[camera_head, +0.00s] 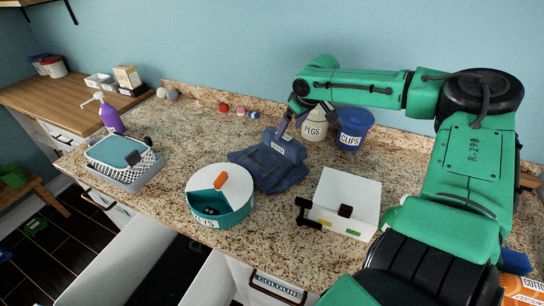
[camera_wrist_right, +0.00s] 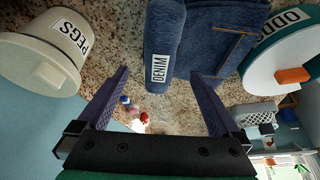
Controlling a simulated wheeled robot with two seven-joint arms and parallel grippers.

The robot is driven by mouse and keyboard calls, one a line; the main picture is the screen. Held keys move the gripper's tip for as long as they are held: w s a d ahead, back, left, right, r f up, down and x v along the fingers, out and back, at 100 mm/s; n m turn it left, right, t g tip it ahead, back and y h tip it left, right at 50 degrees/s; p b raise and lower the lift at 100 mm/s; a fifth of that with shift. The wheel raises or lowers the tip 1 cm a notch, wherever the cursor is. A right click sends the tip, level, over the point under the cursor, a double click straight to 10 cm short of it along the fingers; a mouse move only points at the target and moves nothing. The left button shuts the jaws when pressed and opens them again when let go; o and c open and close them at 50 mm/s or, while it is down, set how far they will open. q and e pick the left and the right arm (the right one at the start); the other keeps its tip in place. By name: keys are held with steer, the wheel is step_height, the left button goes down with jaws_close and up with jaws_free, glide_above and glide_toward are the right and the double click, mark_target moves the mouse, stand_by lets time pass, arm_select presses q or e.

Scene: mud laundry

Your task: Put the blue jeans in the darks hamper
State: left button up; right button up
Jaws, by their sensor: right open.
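The blue jeans (camera_head: 270,175) lie folded on the speckled counter, with a rolled part carrying a DENIM label on top. In the right wrist view the jeans (camera_wrist_right: 215,45) are just beyond the fingertips. My right gripper (camera_head: 291,128) is above the back of the jeans, pointing down. In its wrist view the gripper (camera_wrist_right: 155,75) is open, with its two purple fingers apart and the DENIM label showing between them. I cannot tell whether the fingers touch the cloth. No hamper with a readable darks label shows. My left gripper is not in view.
A pegs pot (camera_head: 314,126) and a blue clips bucket (camera_head: 354,130) stand right of the gripper. A teal tub (camera_head: 221,208) and a white box (camera_head: 345,200) sit in front. A grey basket (camera_head: 124,165) is left. A COLOURS label (camera_head: 278,287) shows below the counter's front edge.

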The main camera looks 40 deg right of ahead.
mark_target(285, 136)
steer(key=shift+x, duration=0.9)
steer(key=shift+w+d+f+p, duration=0.1)
steer(key=shift+d+f+p, duration=0.05)
steer(key=shift+f+p, duration=0.15)
steer(key=p+x, duration=0.1)
steer(key=x, duration=0.2)
steer(key=shift+w+f, duration=0.15)
steer(key=shift+f, duration=0.2)
steer(key=shift+w+f, duration=0.25)
steer(key=shift+f, duration=0.05)
steer(key=shift+s, duration=0.15)
steer(key=shift+f+b, duration=0.2)
steer(key=shift+b, duration=0.4)
steer(key=shift+c, duration=0.3)
steer(key=shift+r, duration=0.1)
jaws_close()
